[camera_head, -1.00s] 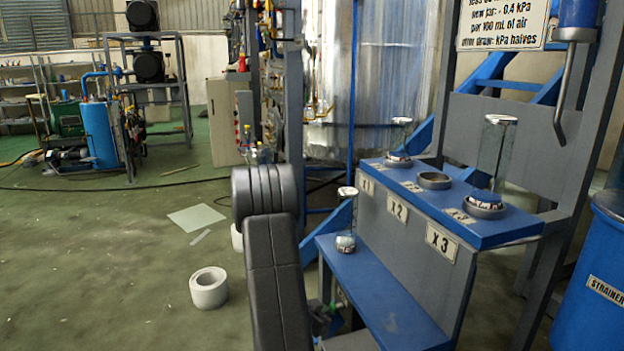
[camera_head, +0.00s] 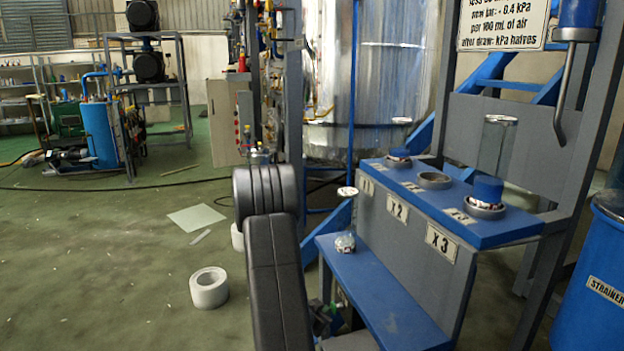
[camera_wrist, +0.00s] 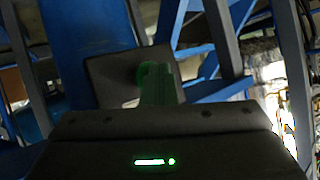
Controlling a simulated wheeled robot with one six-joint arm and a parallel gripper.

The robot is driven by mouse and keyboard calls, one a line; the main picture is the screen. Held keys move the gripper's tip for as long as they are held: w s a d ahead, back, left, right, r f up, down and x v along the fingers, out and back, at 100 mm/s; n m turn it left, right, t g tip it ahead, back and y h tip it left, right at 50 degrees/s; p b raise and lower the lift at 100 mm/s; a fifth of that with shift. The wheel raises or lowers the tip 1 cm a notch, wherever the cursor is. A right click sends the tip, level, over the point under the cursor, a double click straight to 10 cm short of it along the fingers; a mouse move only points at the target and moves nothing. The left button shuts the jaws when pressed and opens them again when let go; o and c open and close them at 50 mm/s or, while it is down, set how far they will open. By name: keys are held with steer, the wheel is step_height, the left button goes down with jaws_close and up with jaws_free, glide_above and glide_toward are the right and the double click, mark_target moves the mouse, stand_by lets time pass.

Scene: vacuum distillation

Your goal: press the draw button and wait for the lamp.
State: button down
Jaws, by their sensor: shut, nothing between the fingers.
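My gripper (camera_wrist: 158,86) shows in the wrist view as shut, greenish fingers with nothing between them, above its dark body with a lit green strip. In the head view my arm hides most of the gripper, low beside the stepped blue stand (camera_head: 385,295). I cannot make out a lamp in either view.
The stand's upper shelf (camera_head: 450,222) carries clear cylinders over ring seats, with labels including X2 and X3. A small jar (camera_head: 345,242) is on the lower step. A blue strainer bin (camera_head: 597,270) stands at right.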

steer(key=shift+w+d, duration=0.15)
steer(key=shift+d, duration=0.15)
steer(key=shift+r, duration=0.1)
steer(key=shift+a, duration=0.2)
stand_by(0.3)
steer(key=s+a+p, duration=0.2)
steer(key=a, duration=0.3)
steer(key=shift+a, duration=0.4)
steer(key=shift+s, duration=0.1)
stand_by(0.3)
